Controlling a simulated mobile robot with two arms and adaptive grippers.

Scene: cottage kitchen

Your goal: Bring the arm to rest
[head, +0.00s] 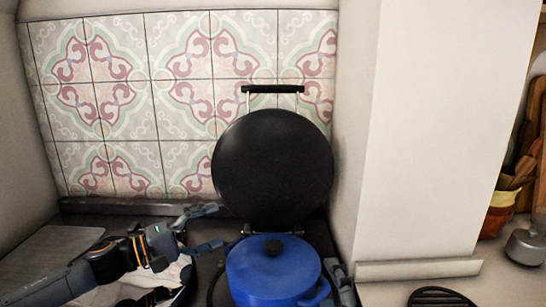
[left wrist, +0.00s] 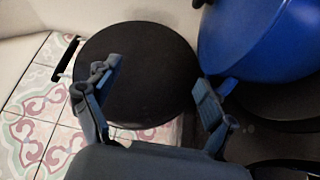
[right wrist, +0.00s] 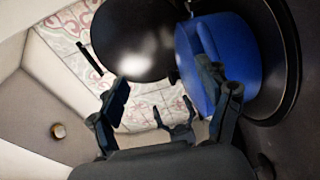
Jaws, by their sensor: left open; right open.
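My left gripper (head: 212,229) comes in from the left in the head view, with its fingers apart and nothing between them. It is left of the blue pot (head: 262,285), apart from it. In the left wrist view, the open fingers (left wrist: 155,80) show against the black round lid. My right gripper (head: 341,286) shows only in part at the pot's right side in the head view. In the right wrist view, its fingers (right wrist: 165,80) are apart, with the blue pot (right wrist: 240,60) close to the right finger; I cannot tell whether they touch.
The black round lid (head: 272,165) stands raised behind the pot, its handle at the top. A tiled wall (head: 110,90) is behind it. A white wall corner (head: 430,130) rises to the right. An orange pot (head: 498,214) and a metal pot (head: 526,246) stand far right.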

